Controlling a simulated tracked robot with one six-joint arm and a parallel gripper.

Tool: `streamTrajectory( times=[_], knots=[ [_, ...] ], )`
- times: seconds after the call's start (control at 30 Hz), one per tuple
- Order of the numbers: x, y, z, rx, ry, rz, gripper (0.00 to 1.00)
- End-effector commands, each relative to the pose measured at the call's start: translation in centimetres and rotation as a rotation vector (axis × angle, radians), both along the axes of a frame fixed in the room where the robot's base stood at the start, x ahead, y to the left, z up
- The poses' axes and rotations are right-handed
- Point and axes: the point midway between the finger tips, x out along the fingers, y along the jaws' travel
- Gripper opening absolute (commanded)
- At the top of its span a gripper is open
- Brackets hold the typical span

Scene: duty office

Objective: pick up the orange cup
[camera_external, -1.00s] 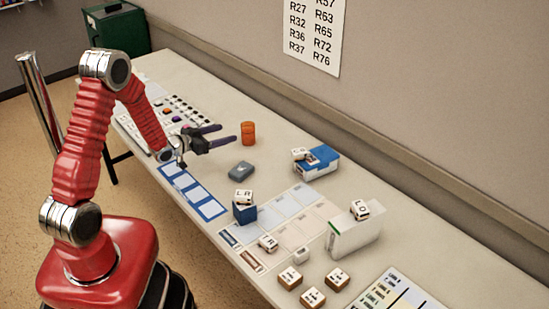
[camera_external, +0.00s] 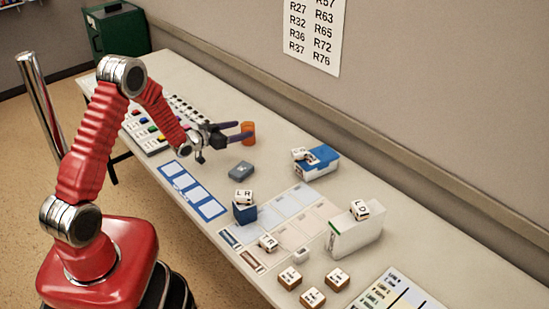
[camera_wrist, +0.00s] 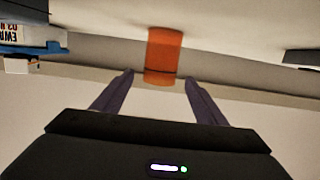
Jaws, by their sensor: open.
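The orange cup (camera_external: 248,131) stands on the table toward the wall side, just past my fingertips in the outside view. In the wrist view the orange cup (camera_wrist: 163,56) is ahead of my gripper, between the lines of the two fingers and a little beyond their tips. My gripper (camera_external: 243,132) is open and empty, with its dark purple fingers pointing at the cup; one finger overlaps part of the cup in the outside view. In the wrist view my gripper (camera_wrist: 160,75) shows both fingers spread wide. I cannot tell whether a finger touches the cup.
A blue-and-white box (camera_external: 315,163) with a lettered cube is to the right. A button panel (camera_external: 150,128) is behind my forearm. The table is bare between the cup and the wall.

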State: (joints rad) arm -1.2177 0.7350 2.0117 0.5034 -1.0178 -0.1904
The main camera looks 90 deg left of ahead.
Motion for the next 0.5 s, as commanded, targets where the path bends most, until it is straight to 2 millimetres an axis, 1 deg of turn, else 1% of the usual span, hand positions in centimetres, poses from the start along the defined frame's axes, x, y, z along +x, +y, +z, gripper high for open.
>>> streamTrajectory(
  times=[0.3, 0.5],
  knots=[
    [2.7, 2.5, -0.7, 0.0, 0.001, -0.001, 0.66],
    [3.3, 3.2, -0.9, 0.0, 0.002, 0.001, 0.66]
  ],
)
